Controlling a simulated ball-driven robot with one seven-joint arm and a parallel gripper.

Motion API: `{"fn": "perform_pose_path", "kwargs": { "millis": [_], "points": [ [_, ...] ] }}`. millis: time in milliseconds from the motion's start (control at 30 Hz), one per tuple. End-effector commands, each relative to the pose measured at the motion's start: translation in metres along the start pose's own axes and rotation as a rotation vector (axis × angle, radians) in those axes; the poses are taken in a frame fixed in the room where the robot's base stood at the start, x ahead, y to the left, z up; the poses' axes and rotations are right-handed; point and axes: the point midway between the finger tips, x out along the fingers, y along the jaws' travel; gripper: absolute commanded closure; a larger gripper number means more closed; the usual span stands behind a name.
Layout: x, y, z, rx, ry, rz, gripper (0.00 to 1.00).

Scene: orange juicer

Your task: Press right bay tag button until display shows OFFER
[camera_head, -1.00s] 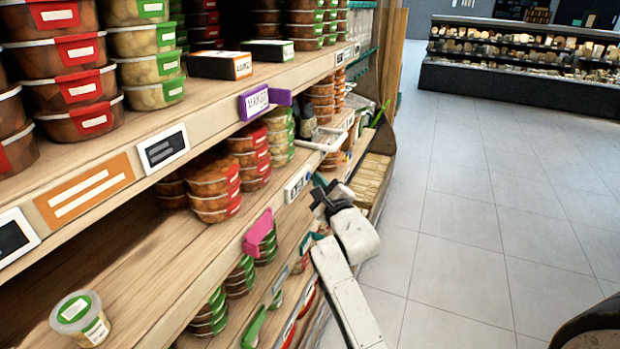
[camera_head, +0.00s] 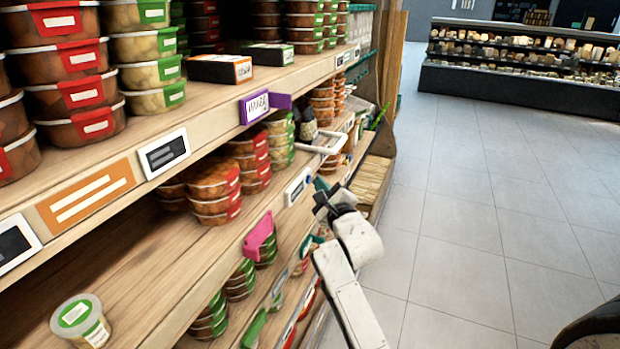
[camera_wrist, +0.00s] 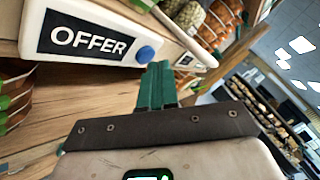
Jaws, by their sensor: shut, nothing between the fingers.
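The white bay tag (camera_wrist: 90,40) on the shelf edge has a dark display that reads OFFER in the wrist view. A round blue button (camera_wrist: 146,54) sits at the display's right end. In the head view the tag (camera_head: 298,187) is on the middle shelf's edge, its text too small to read. My gripper (camera_wrist: 157,72) is shut and empty, its teal fingers just below and right of the button. A small gap seems to show, but contact is hard to judge. In the head view my gripper (camera_head: 320,186) is right of the tag.
A white bracket (camera_head: 322,143) juts out beyond the tag. A purple tag (camera_head: 256,104) and a pink tag (camera_head: 258,236) stick out from the shelf edges. Stacked tubs (camera_head: 214,190) fill the shelves. The tiled floor (camera_head: 480,240) on the right is clear.

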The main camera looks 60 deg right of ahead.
Motion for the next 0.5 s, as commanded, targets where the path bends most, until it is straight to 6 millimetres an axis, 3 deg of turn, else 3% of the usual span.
{"fn": "perform_pose_path", "kwargs": {
  "millis": [500],
  "points": [
    [-0.0068, -0.0059, -0.0043, -0.002, 0.002, 0.0, 1.0]
  ]
}}
